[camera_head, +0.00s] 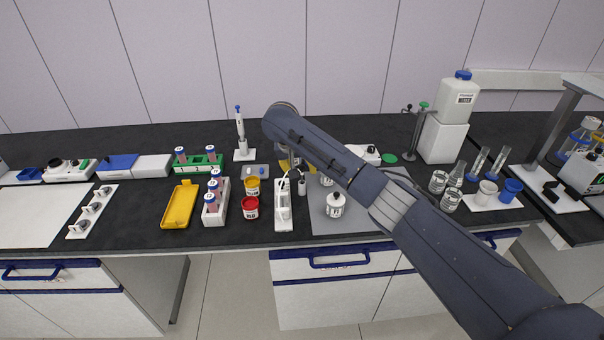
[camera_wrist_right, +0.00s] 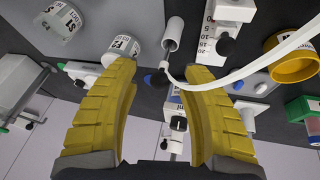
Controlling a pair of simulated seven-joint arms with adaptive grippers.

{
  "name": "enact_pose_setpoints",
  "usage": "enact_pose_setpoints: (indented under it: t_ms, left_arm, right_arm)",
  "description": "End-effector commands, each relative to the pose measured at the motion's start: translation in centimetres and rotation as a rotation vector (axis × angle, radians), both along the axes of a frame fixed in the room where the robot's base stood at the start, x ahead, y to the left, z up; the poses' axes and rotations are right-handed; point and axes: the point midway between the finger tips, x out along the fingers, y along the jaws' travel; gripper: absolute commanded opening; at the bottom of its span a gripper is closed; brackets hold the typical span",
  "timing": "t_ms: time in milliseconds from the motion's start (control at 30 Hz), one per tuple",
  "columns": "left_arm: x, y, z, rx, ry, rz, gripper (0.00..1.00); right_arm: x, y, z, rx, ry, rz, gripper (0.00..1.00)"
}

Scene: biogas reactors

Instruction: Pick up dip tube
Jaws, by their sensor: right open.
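The dip tube is not clear to me; a thin white curved tube (camera_wrist_right: 245,75) is the likeliest match. In the right wrist view it runs from near a dark knob (camera_wrist_right: 155,79) between my fingers, past the right finger, to the right edge. A small white cylinder (camera_wrist_right: 173,35) lies just beyond the fingertips; it also shows in the head view (camera_head: 302,187). My right gripper (camera_wrist_right: 160,70) is open, with its yellow fingers on either side of the knob. I cannot tell whether they touch anything. In the head view my right arm mostly hides this gripper. My left gripper is not in view.
A white marked stand (camera_head: 284,223), a white bottle (camera_head: 335,206), a red pot (camera_head: 251,208) and a yellow pot (camera_head: 252,186) crowd the bench nearby. An upright pipette (camera_head: 240,127) and a green rack (camera_head: 184,167) stand left. Several beakers (camera_head: 449,201) stand right.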

Motion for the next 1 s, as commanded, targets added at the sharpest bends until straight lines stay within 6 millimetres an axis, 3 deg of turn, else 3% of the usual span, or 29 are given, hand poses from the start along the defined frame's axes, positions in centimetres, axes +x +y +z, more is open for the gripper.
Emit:
enact_pose_setpoints:
  t_ms: [400, 800, 1000]
  left_arm:
    - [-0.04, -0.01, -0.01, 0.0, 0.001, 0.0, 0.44]
    - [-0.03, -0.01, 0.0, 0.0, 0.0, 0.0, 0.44]
    - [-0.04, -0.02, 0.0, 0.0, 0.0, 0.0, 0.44]
  right_arm:
    - [0.31, -0.26, -0.75, -0.001, -0.001, 0.0, 0.48]
    - [0.3, -0.25, -0.73, 0.0, -0.001, 0.0, 0.01]
    - [0.3, -0.25, -0.73, 0.0, -0.001, 0.0, 0.0]
